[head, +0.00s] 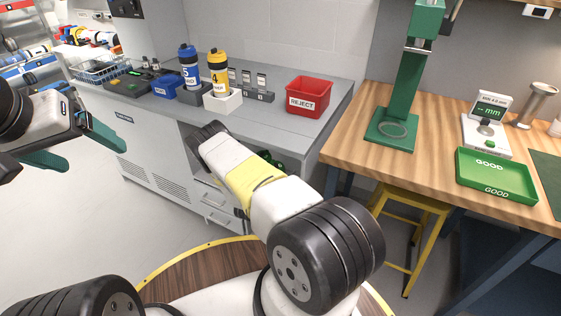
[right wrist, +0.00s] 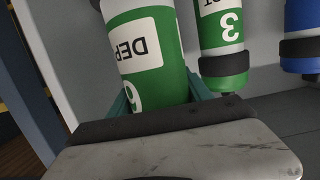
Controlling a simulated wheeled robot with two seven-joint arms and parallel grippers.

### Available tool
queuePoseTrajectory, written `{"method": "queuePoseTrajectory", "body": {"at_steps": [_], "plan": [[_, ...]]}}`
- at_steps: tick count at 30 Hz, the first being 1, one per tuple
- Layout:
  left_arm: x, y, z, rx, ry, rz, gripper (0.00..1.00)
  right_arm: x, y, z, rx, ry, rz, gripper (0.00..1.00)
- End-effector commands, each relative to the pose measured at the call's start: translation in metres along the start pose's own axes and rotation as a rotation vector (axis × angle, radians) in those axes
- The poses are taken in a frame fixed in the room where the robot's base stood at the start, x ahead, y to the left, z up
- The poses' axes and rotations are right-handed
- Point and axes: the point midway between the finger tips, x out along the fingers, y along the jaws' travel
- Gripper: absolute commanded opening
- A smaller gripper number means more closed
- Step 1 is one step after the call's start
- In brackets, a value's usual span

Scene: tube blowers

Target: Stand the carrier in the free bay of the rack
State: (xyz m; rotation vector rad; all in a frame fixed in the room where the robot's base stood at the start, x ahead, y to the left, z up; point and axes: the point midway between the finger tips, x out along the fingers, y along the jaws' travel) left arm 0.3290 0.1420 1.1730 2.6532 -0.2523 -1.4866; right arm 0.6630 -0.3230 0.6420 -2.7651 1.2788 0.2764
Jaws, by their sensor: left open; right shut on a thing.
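My right gripper (right wrist: 158,92) shows in the right wrist view, its teal fingers shut on a green carrier (right wrist: 178,62) with a white label reading "DEP" and a digit. In that view the carrier's far end is cut off by the frame. Beside it are another green carrier (right wrist: 222,62), marked 3, and a blue carrier (right wrist: 302,18). In the head view my forearm hides the right gripper; only bits of green (head: 270,158) show by the cabinet opening. My left gripper (head: 94,156) is open and empty at the left. I cannot make out the rack's free bay.
A blue bottle-like carrier (head: 188,72) and a yellow one (head: 218,75) stand on the grey counter (head: 285,122). A red REJECT bin (head: 308,97) is to their right. The wooden bench (head: 345,155) holds a green press (head: 405,90) and a green GOOD tray (head: 497,178). A yellow stool (head: 415,205) stands below.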

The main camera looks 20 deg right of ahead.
Motion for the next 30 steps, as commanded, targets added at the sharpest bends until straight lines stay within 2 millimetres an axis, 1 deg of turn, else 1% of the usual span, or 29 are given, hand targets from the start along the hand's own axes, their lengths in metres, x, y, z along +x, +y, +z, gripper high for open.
{"method": "queuePoseTrajectory", "body": {"at_steps": [1, 6, 10, 13, 17, 21, 24, 30], "plan": [[0.000, 0.000, 0.000, 0.000, 0.000, 0.000, 0.83, 0.012, 0.006, -0.002, 0.001, 0.004, 0.003, 0.00], [0.000, 0.000, 0.000, 0.000, 0.000, 0.000, 0.83, 0.048, 0.025, -0.006, 0.001, 0.005, 0.001, 0.00], [0.000, 0.000, 0.000, 0.000, 0.000, 0.000, 0.83, 0.066, 0.035, -0.008, 0.001, 0.004, -0.001, 0.00], [0.000, 0.000, 0.000, 0.000, 0.000, 0.000, 0.83, 0.074, 0.039, -0.008, 0.002, 0.003, 0.000, 0.00], [0.000, 0.000, 0.000, 0.000, 0.000, 0.000, 0.83, 0.079, 0.041, -0.009, 0.002, 0.003, -0.001, 0.00], [0.000, 0.000, 0.000, 0.000, 0.000, 0.000, 0.83, 0.090, 0.048, -0.010, 0.001, 0.004, 0.000, 0.00], [0.000, 0.000, 0.000, 0.000, 0.000, 0.000, 0.83, 0.090, 0.047, 0.003, 0.001, 0.002, -0.002, 0.00], [0.000, 0.000, 0.000, 0.000, 0.000, 0.000, 0.83, 0.094, 0.046, 0.021, 0.002, 0.003, -0.002, 0.00]]}}
